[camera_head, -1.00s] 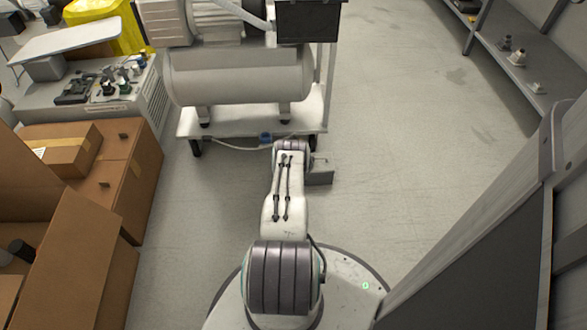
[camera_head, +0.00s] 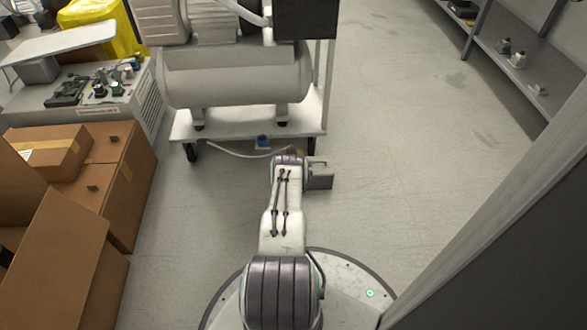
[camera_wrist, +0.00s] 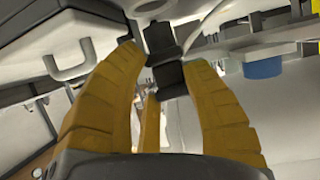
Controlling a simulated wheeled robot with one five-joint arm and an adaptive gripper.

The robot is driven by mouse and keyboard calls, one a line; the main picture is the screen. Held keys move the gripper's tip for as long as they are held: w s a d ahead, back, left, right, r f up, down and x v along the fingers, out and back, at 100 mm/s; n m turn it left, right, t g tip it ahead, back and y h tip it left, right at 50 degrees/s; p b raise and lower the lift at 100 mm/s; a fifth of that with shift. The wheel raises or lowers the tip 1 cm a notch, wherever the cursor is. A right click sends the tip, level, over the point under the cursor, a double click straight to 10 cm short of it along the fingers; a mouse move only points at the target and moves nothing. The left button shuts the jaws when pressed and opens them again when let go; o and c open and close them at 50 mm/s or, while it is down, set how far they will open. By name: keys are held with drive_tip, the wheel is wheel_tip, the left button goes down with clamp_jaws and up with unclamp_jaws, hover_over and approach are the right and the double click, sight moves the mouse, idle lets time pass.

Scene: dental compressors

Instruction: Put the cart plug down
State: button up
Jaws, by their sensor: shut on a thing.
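In the wrist view, my gripper (camera_wrist: 160,62) has yellow fingers closed around a black piece, which I take to be the cart plug (camera_wrist: 162,42). The black piece sits between the fingertips, in two blocky parts. In the head view, my arm reaches toward the front edge of the white compressor cart (camera_head: 228,128); the fingers and plug are mostly hidden behind my wrist. A pale cord (camera_head: 225,152) runs along the floor from the cart's left wheel toward my wrist.
A blue round part (camera_head: 263,141) is at the cart's front edge and shows in the wrist view (camera_wrist: 262,67). Cardboard boxes (camera_head: 125,180) stand at the left. A grey shelf (camera_head: 510,70) stands at the right. The floor (camera_head: 400,150) right of the cart is clear.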

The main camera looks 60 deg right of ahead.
drive_tip(key=shift+f+b, duration=1.2)
drive_tip(key=shift+f, duration=0.55)
drive_tip(key=shift+f, duration=0.1)
drive_tip(key=o, duration=1.1)
drive_tip(key=shift+o, duration=0.2)
